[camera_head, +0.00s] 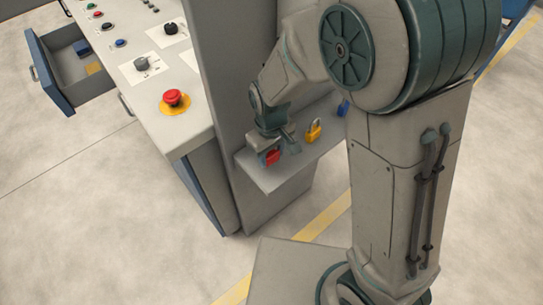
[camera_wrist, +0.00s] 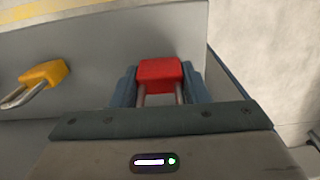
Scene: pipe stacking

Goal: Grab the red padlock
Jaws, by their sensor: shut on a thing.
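The red padlock (camera_head: 272,157) is at the left end of a grey shelf (camera_head: 280,177) in the head view. In the wrist view the red padlock (camera_wrist: 160,72) sits between the two blue-grey fingers, its metal shackle pointing back toward the gripper body. My gripper (camera_head: 275,146) is shut on the red padlock, one finger on each side of it; in the wrist view my gripper (camera_wrist: 160,88) fills the lower middle. Whether the padlock touches the shelf cannot be told.
A yellow padlock (camera_head: 313,131) lies on the shelf to the right; it also shows in the wrist view (camera_wrist: 43,74). A blue padlock (camera_head: 343,107) is farther right, partly hidden by my arm. A control desk (camera_head: 190,130) with a red button (camera_head: 172,98) and an open drawer (camera_head: 82,98) stand left.

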